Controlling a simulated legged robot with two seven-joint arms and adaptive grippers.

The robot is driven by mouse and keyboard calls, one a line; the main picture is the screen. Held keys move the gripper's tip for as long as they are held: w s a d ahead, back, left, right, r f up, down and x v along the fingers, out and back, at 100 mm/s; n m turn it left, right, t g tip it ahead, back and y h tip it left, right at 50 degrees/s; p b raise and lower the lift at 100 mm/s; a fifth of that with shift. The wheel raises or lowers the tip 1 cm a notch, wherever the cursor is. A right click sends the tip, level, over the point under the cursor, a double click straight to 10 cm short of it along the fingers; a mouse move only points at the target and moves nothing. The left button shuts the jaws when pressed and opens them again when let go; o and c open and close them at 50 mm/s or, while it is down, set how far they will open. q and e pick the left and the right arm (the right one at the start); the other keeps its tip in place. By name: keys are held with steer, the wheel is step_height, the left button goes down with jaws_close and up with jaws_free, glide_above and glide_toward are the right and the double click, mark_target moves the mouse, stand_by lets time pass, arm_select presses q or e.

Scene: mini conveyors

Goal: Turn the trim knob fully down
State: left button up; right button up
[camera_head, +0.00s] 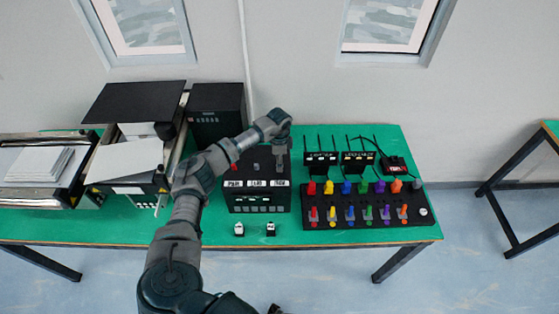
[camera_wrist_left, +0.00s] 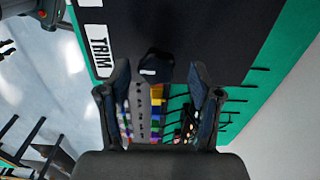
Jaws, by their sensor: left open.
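The trim knob (camera_wrist_left: 152,67) is dark with a pale mark and shows in the left wrist view at the near edge of a black control box. The white TRIM label (camera_wrist_left: 100,46) is beside it. My left gripper (camera_wrist_left: 159,72) is open, with one finger on each side of the knob in this view and visible gaps to both. In the head view my left gripper (camera_head: 283,138) points down over the right end of the black control box (camera_head: 258,200) and hides the knob there. My right gripper is not in view.
A black panel (camera_head: 345,226) with several coloured switches stands right of the box, with two black units (camera_head: 321,161) behind it. Two small white-topped parts (camera_head: 239,229) lie in front. Conveyors (camera_head: 128,158) are at left. The green table (camera_head: 330,237) has free room at the front.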

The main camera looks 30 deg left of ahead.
arm_select(q)
step_height(320, 180, up, 11)
steer(key=shift+r, duration=0.2)
steer(key=shift+w, duration=0.1)
stand_by(0.4)
